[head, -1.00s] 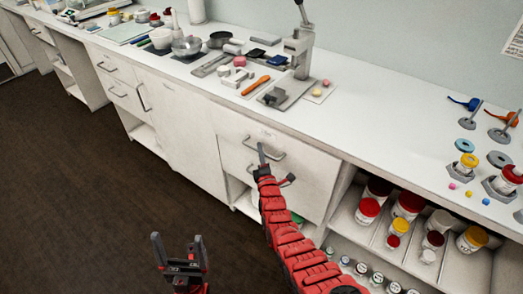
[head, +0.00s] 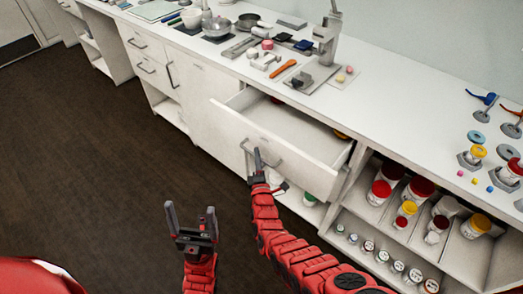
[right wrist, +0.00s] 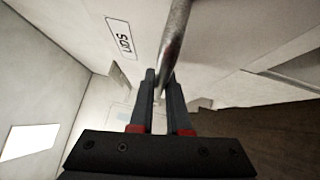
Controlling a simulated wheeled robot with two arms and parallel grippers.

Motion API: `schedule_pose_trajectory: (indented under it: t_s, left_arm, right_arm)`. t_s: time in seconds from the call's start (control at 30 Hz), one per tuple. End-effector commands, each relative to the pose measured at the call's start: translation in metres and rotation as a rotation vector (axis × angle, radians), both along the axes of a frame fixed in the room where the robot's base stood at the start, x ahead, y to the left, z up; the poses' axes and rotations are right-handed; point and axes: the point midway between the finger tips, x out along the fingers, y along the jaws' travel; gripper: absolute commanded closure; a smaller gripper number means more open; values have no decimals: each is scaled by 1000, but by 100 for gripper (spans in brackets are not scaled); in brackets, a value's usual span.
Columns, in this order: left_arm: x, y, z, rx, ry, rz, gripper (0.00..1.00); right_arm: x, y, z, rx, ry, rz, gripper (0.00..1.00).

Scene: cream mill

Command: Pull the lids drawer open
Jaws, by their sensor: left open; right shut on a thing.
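A white drawer (head: 290,155) under the counter stands well out from the cabinet in the head view, its inside partly showing. My right gripper (head: 258,160) is shut on the drawer's metal bar handle (head: 272,163). In the right wrist view the handle (right wrist: 177,35) runs between the fingers of this gripper (right wrist: 160,95), and a small label (right wrist: 121,37) is on the white front beside it; I cannot read it surely. My left gripper (head: 190,225) is open and empty, low over the floor, apart from the drawer.
An open shelf (head: 385,225) right of the drawer holds jars with red and yellow lids. The counter (head: 395,110) above carries a press (head: 327,40), an orange tool (head: 283,71) and small pots. The brown floor (head: 90,150) at left is clear.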

Motion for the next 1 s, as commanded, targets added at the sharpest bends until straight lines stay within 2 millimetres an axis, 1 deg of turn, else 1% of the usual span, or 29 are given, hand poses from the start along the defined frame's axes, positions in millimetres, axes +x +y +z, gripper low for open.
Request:
schedule_pose_trajectory:
  t_s: [0.17,0.3,0.67,0.87,1.0]
  left_arm:
    - [0,0,6,0,0,0,13]
    - [0,0,9,0,0,0,13]
    - [0,0,18,0,0,0,13]
    - [0,0,22,0,0,0,13]
    - [0,0,24,0,0,0,13]
  right_arm:
    - [-8,7,2,0,2,1,100]
    - [-17,16,2,-4,0,6,100]
    - [-43,31,1,-1,0,3,100]
    - [-61,45,1,1,0,3,100]
    - [-79,58,0,-1,1,3,100]
